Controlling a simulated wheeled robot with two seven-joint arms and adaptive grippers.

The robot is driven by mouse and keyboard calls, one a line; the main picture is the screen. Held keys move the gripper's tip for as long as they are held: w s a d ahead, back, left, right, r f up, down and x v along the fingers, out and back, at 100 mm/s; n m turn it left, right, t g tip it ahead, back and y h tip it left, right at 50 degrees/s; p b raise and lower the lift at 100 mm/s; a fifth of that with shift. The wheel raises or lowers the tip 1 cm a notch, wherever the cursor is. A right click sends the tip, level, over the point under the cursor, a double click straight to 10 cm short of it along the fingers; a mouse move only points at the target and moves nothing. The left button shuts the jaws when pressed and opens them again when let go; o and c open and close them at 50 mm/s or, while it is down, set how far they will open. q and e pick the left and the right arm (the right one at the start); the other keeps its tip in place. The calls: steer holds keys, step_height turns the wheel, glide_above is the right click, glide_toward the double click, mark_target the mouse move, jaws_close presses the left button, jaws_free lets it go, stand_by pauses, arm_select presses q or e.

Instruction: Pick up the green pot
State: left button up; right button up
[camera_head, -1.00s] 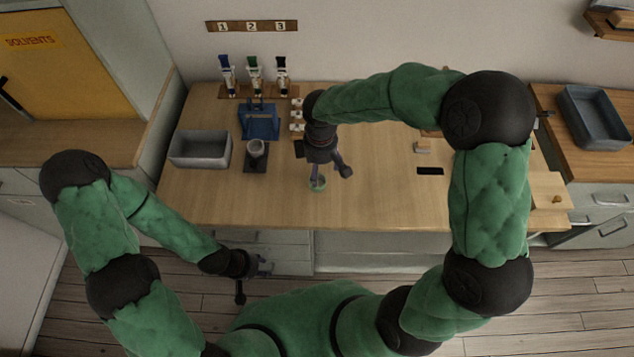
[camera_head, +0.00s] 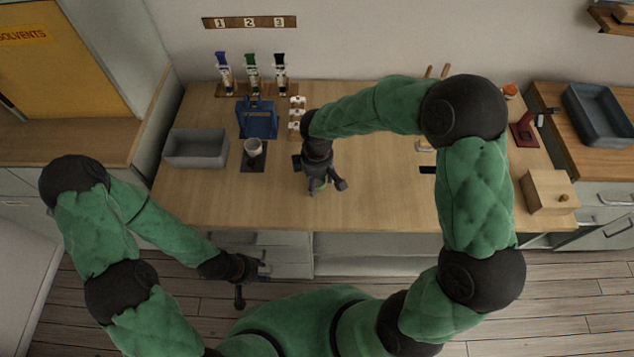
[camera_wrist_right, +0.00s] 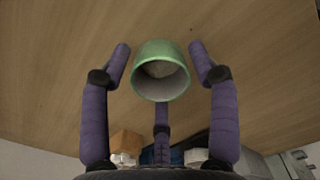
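The green pot (camera_wrist_right: 160,70) stands on the table, open mouth facing the camera in the right wrist view, with something pale inside. In the head view only a small green part of the pot (camera_head: 318,184) shows beneath my right gripper (camera_head: 325,188). In the right wrist view my right gripper (camera_wrist_right: 160,75) is open, with purple fingers on the left and right of the pot and a third finger below it. Gaps show between the side fingertips and the pot. My left gripper (camera_head: 255,278) is in front of the table, low and away from the pot; its finger state is unclear.
A grey bin (camera_head: 196,150), a white cup (camera_head: 253,148) on a dark mat and a blue rack (camera_head: 257,118) stand on the left of the table (camera_head: 385,205). A wooden box (camera_head: 548,192) is at right. The front middle is clear.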

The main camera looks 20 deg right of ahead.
steer(key=shift+c, duration=1.4)
steer(key=shift+r, duration=0.1)
steer(key=shift+r, duration=0.6)
steer(key=s+a+r+p, duration=0.1)
steer(key=s+r+p, duration=0.4)
steer(key=s+r, duration=0.6)
steer(key=s, duration=0.3)
steer(key=shift+r+p, duration=0.3)
steer(key=shift+p, duration=0.1)
steer(key=shift+w+a, duration=0.1)
